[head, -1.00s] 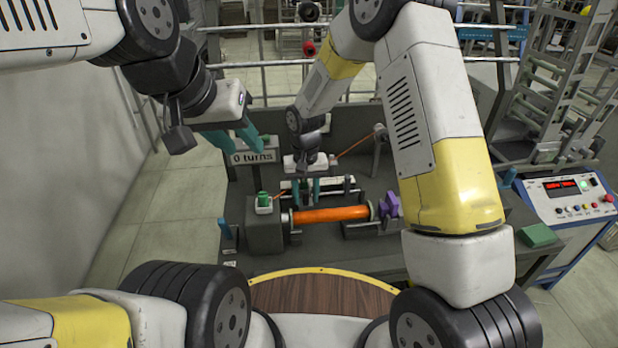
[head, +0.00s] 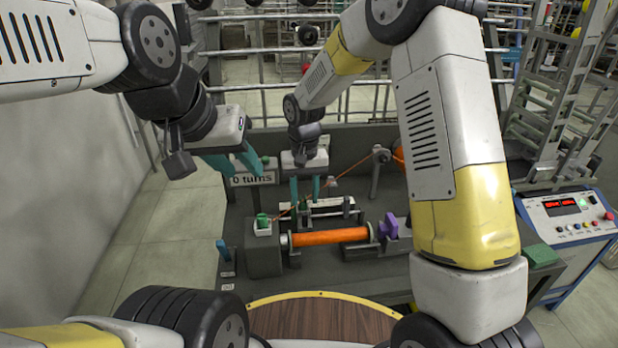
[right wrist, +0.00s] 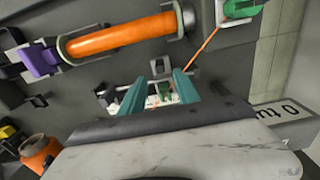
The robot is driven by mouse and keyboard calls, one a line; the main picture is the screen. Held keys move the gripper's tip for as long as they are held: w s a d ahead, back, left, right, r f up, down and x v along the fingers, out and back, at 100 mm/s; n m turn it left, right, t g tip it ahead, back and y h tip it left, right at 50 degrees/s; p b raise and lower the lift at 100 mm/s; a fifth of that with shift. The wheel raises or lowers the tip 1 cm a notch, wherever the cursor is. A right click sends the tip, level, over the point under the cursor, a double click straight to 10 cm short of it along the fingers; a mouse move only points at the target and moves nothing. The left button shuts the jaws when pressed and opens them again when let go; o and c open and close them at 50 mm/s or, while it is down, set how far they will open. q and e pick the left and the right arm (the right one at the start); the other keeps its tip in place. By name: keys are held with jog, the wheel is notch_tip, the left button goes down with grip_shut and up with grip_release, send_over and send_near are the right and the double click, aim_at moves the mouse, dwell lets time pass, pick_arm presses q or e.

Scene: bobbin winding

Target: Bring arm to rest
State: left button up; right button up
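My right gripper (head: 305,190) hangs above the dark bench, behind the bobbin. Its two teal fingers are apart; the right wrist view (right wrist: 160,90) shows no object gripped between them. My left gripper (head: 240,162) is at the left near the "0 turns" sign (head: 252,180), with its teal fingers apart and empty. The orange bobbin (head: 330,237) lies horizontal in its holder in front of my right gripper, apart from it. An orange strand (head: 352,167) runs from the back right, past my right gripper, toward a green-topped post (head: 263,222) at the left.
A purple part (head: 390,226) sits at the bobbin's right end. A control panel (head: 568,212) with red digits stands at the right. A metal rail rack is behind the bench. A curved wooden board (head: 320,318) is in front; floor is clear at left.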

jog(key=s+d+r+t+y, duration=0.1)
jog(key=s+d+r, duration=0.3)
jog(key=d+r, duration=0.3)
jog(key=s+d+r+t+y, duration=0.1)
jog(key=s+d+r+t, duration=0.3)
jog(key=r, duration=0.6)
pick_arm(q)
jog(key=shift+o, duration=0.2)
jog(key=n+g+y, duration=0.2)
jog(key=n+g, duration=0.1)
jog(key=g, duration=0.3)
send_over(305, 213)
notch_tip(305, 213, down, 21)
jog(key=shift+r, duration=0.1)
notch_tip(305, 213, down, 8)
jog(key=shift+f, duration=0.25)
pick_arm(e)
jog(key=s+d+r, duration=0.2)
jog(key=s+d, duration=0.2)
jog(key=s, duration=0.2)
jog(key=s+d+r+m+t, duration=0.1)
jog(key=s+d+r, duration=0.2)
jog(key=s, duration=0.4)
jog(key=shift+d+r+m, duration=0.2)
jog(key=shift+d+m, duration=0.1)
jog(key=shift+d, duration=0.35)
